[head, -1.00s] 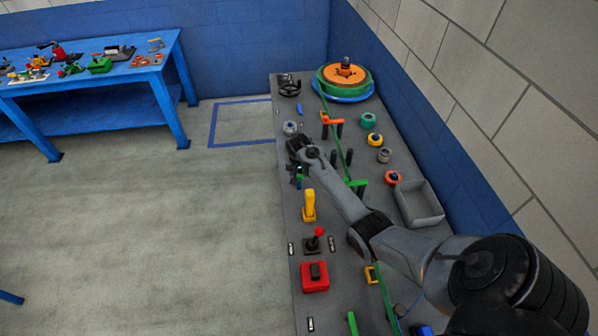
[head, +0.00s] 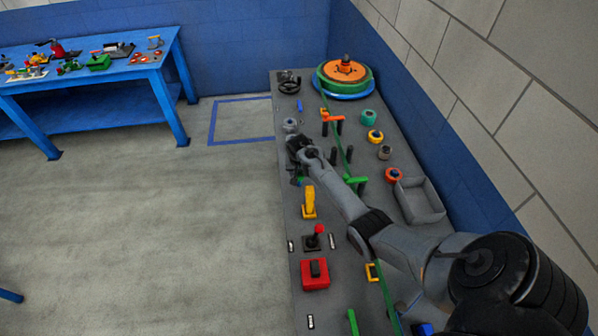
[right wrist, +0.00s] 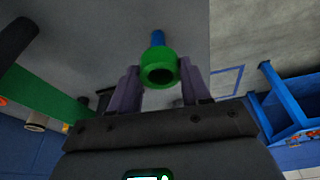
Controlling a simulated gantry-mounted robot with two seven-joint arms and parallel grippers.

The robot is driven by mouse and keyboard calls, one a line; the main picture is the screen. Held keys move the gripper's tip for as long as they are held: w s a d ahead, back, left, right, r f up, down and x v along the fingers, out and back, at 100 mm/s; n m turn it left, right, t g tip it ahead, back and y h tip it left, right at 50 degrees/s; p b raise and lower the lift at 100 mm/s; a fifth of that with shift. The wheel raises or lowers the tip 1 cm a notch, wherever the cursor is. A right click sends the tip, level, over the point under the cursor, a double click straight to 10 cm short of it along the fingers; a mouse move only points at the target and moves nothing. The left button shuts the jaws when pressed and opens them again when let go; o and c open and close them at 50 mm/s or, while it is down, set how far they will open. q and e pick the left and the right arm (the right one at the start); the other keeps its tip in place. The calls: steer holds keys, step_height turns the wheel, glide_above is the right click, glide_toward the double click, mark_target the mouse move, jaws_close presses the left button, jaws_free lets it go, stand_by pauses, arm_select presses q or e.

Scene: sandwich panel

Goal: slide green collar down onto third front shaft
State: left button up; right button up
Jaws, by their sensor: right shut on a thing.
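The green collar (right wrist: 158,56) is a round ring, its dark hole facing the camera in the right wrist view. My right gripper (right wrist: 158,80) is shut on it, one finger on each side. A blue shaft (right wrist: 158,38) shows just past the collar, roughly in line with it. I cannot tell whether the collar is around the shaft or only against its end. In the head view my right gripper (head: 298,180) is low over the panel's left edge, and the collar is mostly hidden there. My left gripper is not in view.
On the grey panel (head: 345,300), a yellow handle (head: 309,203) and a red-knobbed joystick (head: 316,238) stand nearer than my right gripper. A grey collar (head: 290,125) sits beyond it. A grey open bin (head: 420,202) and several rings lie to the right.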

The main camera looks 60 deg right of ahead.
steer(key=shift+f, duration=0.15)
steer(key=shift+f+b, duration=1.5)
steer(key=shift+f, duration=0.9)
steer(key=o, duration=1.1)
steer(key=shift+r, duration=0.15)
step_height(320, 180, up, 10)
steer(key=p, duration=1.1)
steer(key=shift+r, duration=0.15)
